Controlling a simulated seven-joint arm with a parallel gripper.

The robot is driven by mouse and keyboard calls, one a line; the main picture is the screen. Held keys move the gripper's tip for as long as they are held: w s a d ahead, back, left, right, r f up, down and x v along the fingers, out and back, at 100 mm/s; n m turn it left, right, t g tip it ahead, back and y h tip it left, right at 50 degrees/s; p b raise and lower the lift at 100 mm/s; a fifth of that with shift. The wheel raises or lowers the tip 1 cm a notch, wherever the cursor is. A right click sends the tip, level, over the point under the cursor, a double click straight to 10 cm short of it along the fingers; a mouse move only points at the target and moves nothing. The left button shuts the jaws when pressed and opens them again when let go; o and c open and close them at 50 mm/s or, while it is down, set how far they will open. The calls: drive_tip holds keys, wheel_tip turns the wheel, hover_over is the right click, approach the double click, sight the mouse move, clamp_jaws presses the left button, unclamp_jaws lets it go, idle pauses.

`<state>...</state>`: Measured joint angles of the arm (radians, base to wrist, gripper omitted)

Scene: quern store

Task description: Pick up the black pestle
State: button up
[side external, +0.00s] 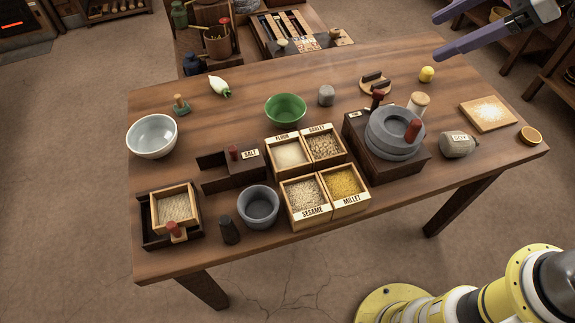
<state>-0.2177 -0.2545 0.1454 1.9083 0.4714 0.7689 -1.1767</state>
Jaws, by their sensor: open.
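The black pestle (229,230) stands upright on the table near its front left edge. It is just left of a dark grey mortar bowl (258,206) and outside it. My gripper (439,36) shows at the top right with its two purple fingers spread wide and nothing between them. It is above the far right part of the table, far from the pestle.
Left of the pestle is a dark tray (150,237) with a small sieve. Right of the mortar are grain boxes (283,199). A quern (391,147), green bowl (285,108) and white bowl (152,135) stand farther back. Bare wood lies in front of the pestle.

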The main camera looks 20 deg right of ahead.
drive_tip(key=w+a+f+n+g+y, duration=0.1)
drive_tip(key=w+a+f+n+g, duration=0.25)
drive_tip(key=a, duration=0.55)
drive_tip(key=n+g, duration=0.4)
approach(229, 230)
drive_tip(key=w, duration=0.1)
drive_tip(key=shift+m, duration=0.25)
drive_tip(key=x, duration=0.7)
drive_tip(key=shift+w+f, duration=0.15)
drive_tip(key=shift+f, duration=0.15)
drive_tip(key=shift+a+x, duration=0.2)
drive_tip(key=shift+x, duration=2.8)
drive_tip(key=shift+r, duration=0.15)
clamp_jaws()
